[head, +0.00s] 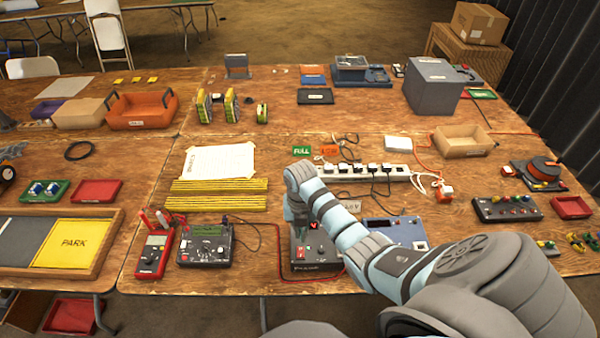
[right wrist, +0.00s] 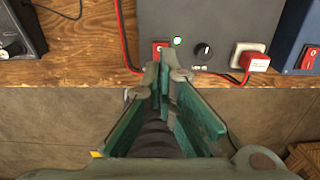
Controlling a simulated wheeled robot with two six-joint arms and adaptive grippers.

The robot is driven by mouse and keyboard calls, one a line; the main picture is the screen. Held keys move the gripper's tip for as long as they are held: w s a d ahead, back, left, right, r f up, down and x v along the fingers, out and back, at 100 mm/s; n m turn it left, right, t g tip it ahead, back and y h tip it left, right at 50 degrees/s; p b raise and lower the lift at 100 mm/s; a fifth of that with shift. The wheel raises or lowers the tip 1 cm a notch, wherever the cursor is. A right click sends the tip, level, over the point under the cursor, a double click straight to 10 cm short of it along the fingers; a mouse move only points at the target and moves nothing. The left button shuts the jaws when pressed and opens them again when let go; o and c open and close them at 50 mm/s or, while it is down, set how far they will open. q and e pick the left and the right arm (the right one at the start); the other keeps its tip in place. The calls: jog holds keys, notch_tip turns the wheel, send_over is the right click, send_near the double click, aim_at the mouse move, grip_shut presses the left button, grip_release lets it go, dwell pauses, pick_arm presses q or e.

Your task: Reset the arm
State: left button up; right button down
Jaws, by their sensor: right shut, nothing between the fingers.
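My right arm reaches in from the lower right in the head view. My right gripper (head: 297,222) points down over a dark grey box (head: 328,267) near the table's front edge. In the right wrist view, my right gripper (right wrist: 163,73) is shut and empty, its tips at the front of the dark grey box (right wrist: 210,18). A red switch (right wrist: 160,48) on the box is just beyond the tips; I cannot tell whether they touch it. A lit green lamp (right wrist: 178,41), a black knob (right wrist: 204,51) and a red plug (right wrist: 257,62) are beside it. My left gripper is not in view.
A black meter unit (head: 205,245) and a red multimeter (head: 153,255) stand left of the box. A blue unit (head: 395,232) is on its right. A white power strip (head: 360,172) with several plugs lies behind. Red cable runs around the box.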

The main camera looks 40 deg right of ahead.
jog(key=shift+f, duration=0.1)
jog(key=shift+s+a+f+m, duration=0.15)
jog(key=shift+s+m, duration=0.1)
jog(key=shift+m, duration=0.15)
jog(key=s+a+f+m+t, duration=0.2)
jog(key=s+a+m, duration=0.2)
jog(key=s+m, duration=0.8)
jog(key=s+a+r+m+t, duration=0.1)
jog(key=s+a+r+m, duration=0.1)
jog(key=s+r+m, duration=0.4)
jog(key=s+a+r+m+t, duration=0.1)
jog(key=s+a+m, duration=0.15)
jog(key=m, duration=0.65)
notch_tip(320, 180, down, 23)
jog(key=s+d+g+h+b, duration=0.1)
jog(key=s+d+g+b, duration=0.1)
jog(key=d+b, duration=0.1)
jog(key=s+f+b, duration=0.3)
jog(key=s+f, duration=1.1)
jog(key=f, duration=0.1)
jog(key=shift+d+g, duration=0.2)
jog(key=shift+g, duration=0.2)
